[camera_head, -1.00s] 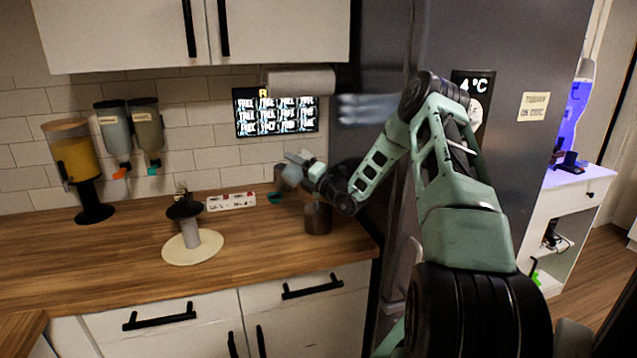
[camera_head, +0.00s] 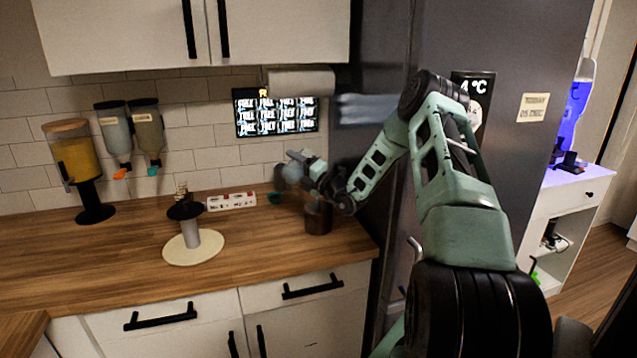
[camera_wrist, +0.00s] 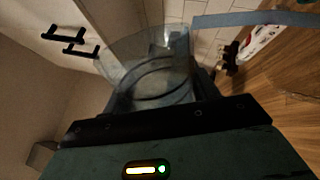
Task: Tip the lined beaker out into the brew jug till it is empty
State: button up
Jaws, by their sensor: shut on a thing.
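My gripper (camera_head: 304,166) is shut on a clear glass beaker (camera_wrist: 150,75), above the back right of the wooden counter. In the wrist view the beaker has ring-like lines and leans relative to the room; I cannot tell whether anything is left inside. In the head view the beaker (camera_head: 291,173) is small and partly covered by the gripper. A dark brown jug (camera_head: 318,220) stands upright on the counter, just below and right of the gripper, apart from the beaker. It seems to be the brew jug; its contents are hidden.
A small teal item (camera_head: 275,198) lies behind the jug. A black-topped stand on a round cream base (camera_head: 193,248), a white power strip (camera_head: 231,201) and a yellow-filled dispenser (camera_head: 76,165) are to the left. A dark fridge (camera_head: 385,120) borders the right. The counter front is clear.

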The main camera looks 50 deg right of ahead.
jog(key=shift+r, duration=0.15)
jog(key=shift+d+r+m+h+p, duration=0.25)
jog(key=shift+d+m+p, duration=0.2)
jog(key=shift+m+p, duration=0.15)
jog(key=shift+d+r+m+h+p, duration=0.25)
jog(key=shift+d+m+p, duration=0.2)
jog(key=shift+m, duration=0.25)
jog(key=shift+d+f+m+h+p, duration=0.2)
jog(key=shift+m+p, duration=0.2)
jog(key=shift+m, duration=0.25)
jog(key=shift+d+f+m+h+p, duration=0.1)
jog(key=shift+f+m+h+p, duration=0.2)
jog(key=shift+m, duration=0.35)
dwell(0.5)
